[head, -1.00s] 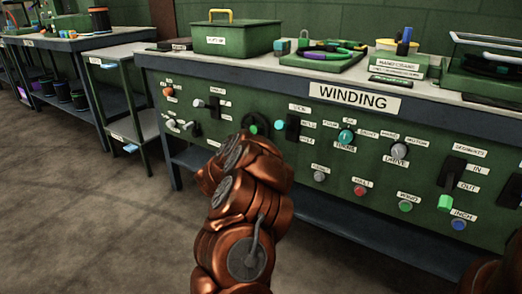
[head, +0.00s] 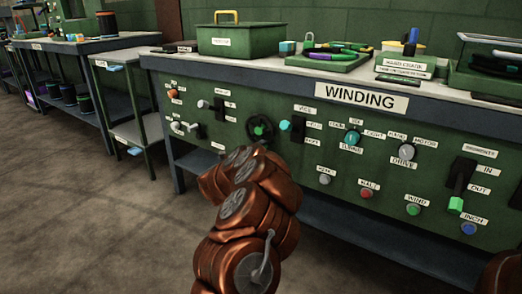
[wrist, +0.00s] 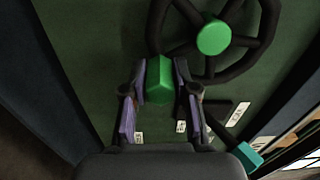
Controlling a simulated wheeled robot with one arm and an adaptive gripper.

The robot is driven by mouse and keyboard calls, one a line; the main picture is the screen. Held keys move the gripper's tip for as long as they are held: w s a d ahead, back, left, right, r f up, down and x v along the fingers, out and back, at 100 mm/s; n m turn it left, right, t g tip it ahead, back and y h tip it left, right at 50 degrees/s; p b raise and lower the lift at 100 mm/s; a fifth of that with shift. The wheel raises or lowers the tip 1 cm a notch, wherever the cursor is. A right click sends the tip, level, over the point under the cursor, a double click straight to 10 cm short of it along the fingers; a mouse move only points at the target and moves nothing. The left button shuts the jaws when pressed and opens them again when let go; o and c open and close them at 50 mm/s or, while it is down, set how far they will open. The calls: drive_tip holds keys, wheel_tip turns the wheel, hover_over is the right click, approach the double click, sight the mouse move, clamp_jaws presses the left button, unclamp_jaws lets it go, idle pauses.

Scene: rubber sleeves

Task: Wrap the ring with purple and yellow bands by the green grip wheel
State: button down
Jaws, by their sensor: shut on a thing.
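The dark spoked wheel (head: 260,127) is on the green front panel of the winding bench, above my arm in the head view. In the wrist view its rim (wrist: 268,20) and green hub (wrist: 213,38) fill the top. The green grip (wrist: 159,82) sits on its rim, between the purple-padded fingers of my gripper (wrist: 160,88), which is shut on it. In the head view my arm hides the gripper and grip. A ring with purple and yellow parts (head: 325,52) lies on a green tray (head: 318,65) on the bench; its bands are too small to tell fully.
A teal-tipped lever (head: 284,125) is close to the wheel's right and shows in the wrist view (wrist: 249,158). Several knobs and buttons fill the panel, including the drive knob (head: 406,151). A green toolbox (head: 242,38) stands on the bench. Floor at left is clear.

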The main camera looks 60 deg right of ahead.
drive_tip(key=c, duration=0.9)
unclamp_jaws()
drive_tip(key=shift+a, duration=0.1)
drive_tip(key=a, duration=1.1)
drive_tip(key=shift+w+a, duration=0.2)
drive_tip(key=shift+a, duration=0.2)
